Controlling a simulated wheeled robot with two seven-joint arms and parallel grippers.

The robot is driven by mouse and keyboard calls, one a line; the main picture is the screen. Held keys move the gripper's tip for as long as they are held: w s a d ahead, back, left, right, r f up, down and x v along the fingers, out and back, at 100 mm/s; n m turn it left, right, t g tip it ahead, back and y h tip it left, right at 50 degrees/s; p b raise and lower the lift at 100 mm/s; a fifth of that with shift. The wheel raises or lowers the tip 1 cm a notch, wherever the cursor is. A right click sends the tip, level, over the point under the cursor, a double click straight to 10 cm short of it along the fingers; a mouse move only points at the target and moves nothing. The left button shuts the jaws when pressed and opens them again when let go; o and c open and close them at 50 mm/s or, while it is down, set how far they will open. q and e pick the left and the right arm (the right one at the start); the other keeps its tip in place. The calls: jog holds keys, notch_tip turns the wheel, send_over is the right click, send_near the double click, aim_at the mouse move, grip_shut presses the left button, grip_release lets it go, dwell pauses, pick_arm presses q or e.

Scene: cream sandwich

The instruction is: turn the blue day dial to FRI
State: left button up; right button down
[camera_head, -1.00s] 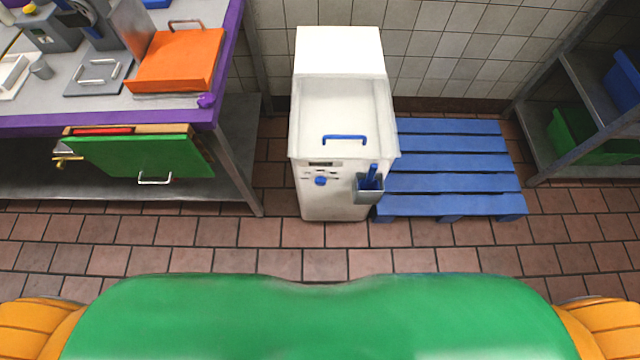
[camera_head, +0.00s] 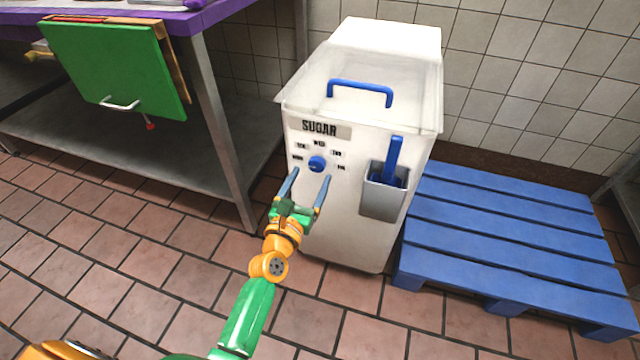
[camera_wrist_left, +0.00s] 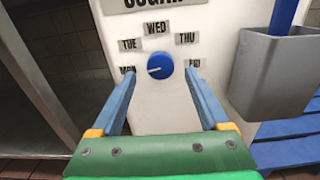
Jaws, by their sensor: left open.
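The blue day dial (camera_head: 317,163) sits on the front of a white sugar bin (camera_head: 340,215). In the left wrist view the dial (camera_wrist_left: 159,65) has a pale mark on its left side, pointing toward the MON label (camera_wrist_left: 128,70). TUE, WED (camera_wrist_left: 156,28) and THU (camera_wrist_left: 186,38) labels arc over it, and the FRI label (camera_wrist_left: 194,63) is at the right, partly covered by a finger. My left gripper (camera_head: 311,176) is open, its two fingers spread just in front of and below the dial, with nothing between them. My right gripper is out of view.
A grey holder (camera_head: 384,198) with a blue-handled scoop (camera_head: 393,155) hangs right of the dial. The lid has a blue handle (camera_head: 360,86). A blue pallet (camera_head: 510,235) stands at the right, a metal table leg (camera_head: 222,135) at the left. Tiled floor in front is clear.

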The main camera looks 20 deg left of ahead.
aim_at(315, 168)
pick_arm(q)
jog(key=w, duration=0.3)
jog(key=shift+f+b, duration=0.15)
jog(key=shift+b, duration=0.15)
jog(key=shift+w, duration=0.3)
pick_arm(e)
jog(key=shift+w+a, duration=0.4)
pick_arm(q)
jog(key=shift+d, duration=0.1)
grip_shut()
